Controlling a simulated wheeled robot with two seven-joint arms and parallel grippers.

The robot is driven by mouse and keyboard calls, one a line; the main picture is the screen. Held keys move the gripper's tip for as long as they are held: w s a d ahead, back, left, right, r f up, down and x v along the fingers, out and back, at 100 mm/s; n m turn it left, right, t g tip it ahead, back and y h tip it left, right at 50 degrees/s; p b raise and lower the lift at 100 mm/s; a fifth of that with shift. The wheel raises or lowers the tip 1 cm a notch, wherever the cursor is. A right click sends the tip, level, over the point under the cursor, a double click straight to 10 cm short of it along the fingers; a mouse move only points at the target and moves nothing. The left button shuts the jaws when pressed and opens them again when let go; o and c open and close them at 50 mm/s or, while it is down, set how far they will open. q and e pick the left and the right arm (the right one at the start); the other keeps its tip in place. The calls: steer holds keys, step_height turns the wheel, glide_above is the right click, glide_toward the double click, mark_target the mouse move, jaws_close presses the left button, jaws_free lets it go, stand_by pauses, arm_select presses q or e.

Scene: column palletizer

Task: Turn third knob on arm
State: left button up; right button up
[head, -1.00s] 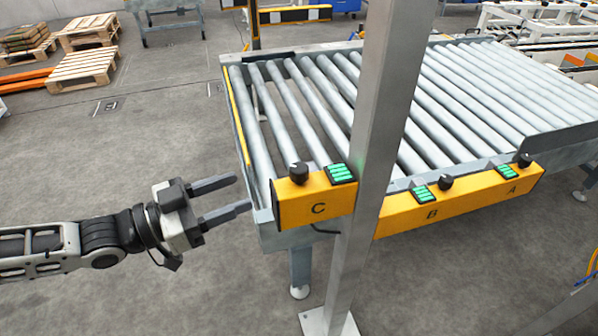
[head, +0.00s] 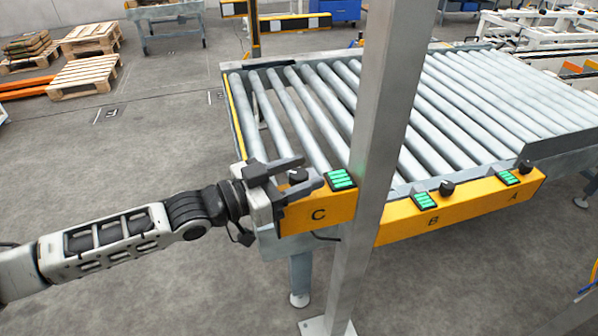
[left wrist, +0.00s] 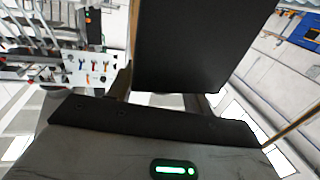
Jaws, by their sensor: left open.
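A yellow control bar along the conveyor's front edge carries black knobs beside the letters C, B and A. The knob at C (head: 299,175) is partly hidden by my left gripper (head: 312,171). That gripper is open, with one finger on the far side of the knob and one on the near side; I cannot tell whether they touch it. The knob at B (head: 446,188) and the knob at A (head: 525,166) stand clear to the right. The left wrist view shows mostly dark gripper parts and a green light, and no knob I can make out. My right gripper is not in view.
A grey metal post (head: 376,150) stands in front of the conveyor, just right of C. Green-lit panels (head: 341,179) sit beside the knobs. The roller conveyor (head: 455,105) is empty. Wooden pallets (head: 85,75) lie at the back left.

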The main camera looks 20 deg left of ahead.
arm_select(q)
steer(key=shift+c, duration=0.2)
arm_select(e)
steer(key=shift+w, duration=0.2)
arm_select(q)
steer(key=c, duration=0.9)
steer(key=shift+d+r+p, duration=0.15)
steer(key=shift+r+p, duration=0.15)
steer(key=shift+p, duration=0.55)
steer(key=shift+r+n+t+y+p, duration=0.1)
steer(key=shift+n+t+y+p, duration=0.25)
steer(key=shift+p, duration=0.25)
steer(key=shift+n+t+p, duration=0.25)
steer(key=shift+p, duration=0.15)
steer(key=shift+f+y, duration=0.35)
steer(key=shift+y, duration=0.1)
steer(key=o, duration=0.9)
steer(key=shift+o, duration=0.2)
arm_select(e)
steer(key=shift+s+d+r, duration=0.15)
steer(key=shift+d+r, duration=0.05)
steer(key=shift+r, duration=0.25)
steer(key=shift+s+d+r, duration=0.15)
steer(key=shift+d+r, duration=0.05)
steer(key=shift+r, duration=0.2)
